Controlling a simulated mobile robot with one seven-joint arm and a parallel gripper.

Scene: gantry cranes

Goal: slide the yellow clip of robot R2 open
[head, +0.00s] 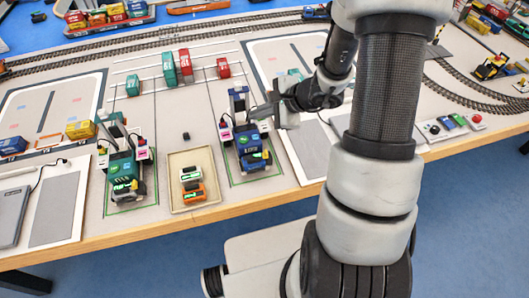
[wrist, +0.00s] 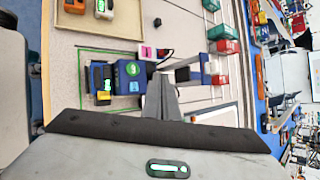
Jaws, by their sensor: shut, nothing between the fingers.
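A small blue robot (head: 248,146) stands on the right green-outlined pad; a small green robot (head: 123,168) stands on the left one. I cannot read which is marked R2. A yellow part (head: 257,158) shows low on the front of the blue robot; in the wrist view a yellow part (wrist: 97,78) sits beside its blue body (wrist: 130,72). I cannot tell whether this is the clip or how far it is slid. My gripper (head: 262,112) is shut and empty, just right of the blue robot's upper part. In the wrist view its fingertips (wrist: 160,80) point towards that robot.
A tan tray (head: 178,206) with an orange and a white module (head: 191,174) lies between the robots. A small black block (head: 186,136) is behind the tray. Green and red containers (head: 185,62) stand further back. The wooden table edge (head: 150,236) is in front.

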